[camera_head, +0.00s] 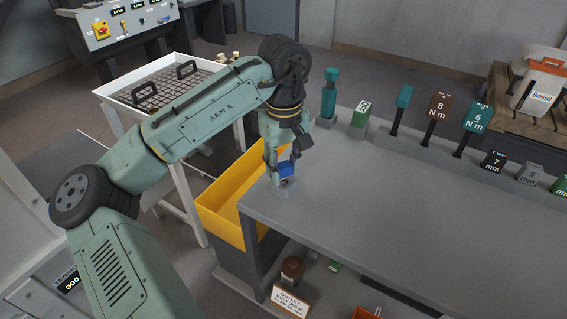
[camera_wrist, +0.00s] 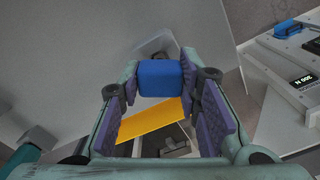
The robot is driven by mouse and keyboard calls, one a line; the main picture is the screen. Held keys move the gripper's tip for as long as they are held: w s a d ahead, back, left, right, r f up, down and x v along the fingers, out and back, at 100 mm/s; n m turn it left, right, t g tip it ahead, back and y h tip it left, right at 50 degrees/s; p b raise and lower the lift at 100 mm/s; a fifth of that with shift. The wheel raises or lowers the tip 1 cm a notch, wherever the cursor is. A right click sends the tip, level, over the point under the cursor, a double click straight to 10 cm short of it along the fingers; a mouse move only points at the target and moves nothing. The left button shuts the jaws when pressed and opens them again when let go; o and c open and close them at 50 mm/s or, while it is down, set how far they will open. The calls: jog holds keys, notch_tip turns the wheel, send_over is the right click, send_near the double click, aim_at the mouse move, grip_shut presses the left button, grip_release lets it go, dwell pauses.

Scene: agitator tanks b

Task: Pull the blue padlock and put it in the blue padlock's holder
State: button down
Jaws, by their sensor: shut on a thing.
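The blue padlock (camera_head: 286,170) is between the fingers of my gripper (camera_head: 281,158), close to the left edge of the grey workbench (camera_head: 390,220). In the wrist view, the blue padlock body (camera_wrist: 161,78) sits between the purple pads of my gripper (camera_wrist: 160,92), near the fingertips. My gripper is shut on it. A pale, glassy-looking patch and a small dark part show just past the padlock in the wrist view; I cannot tell whether the shackle is hooked on anything. I cannot make out a blue padlock's holder.
A yellow bin (camera_head: 222,215) stands against the bench's left end. Several tool holders line the bench's back edge, including a teal tool (camera_head: 329,95) and a green block (camera_head: 361,113). A white table with a mesh tray (camera_head: 103,92) stands left. The bench's middle is clear.

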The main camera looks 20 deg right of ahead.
jog(key=shift+f, duration=0.2)
jog(key=c, duration=1.1)
grip_release()
jog(key=shift+r, duration=0.1)
notch_tip(320, 180, up, 12)
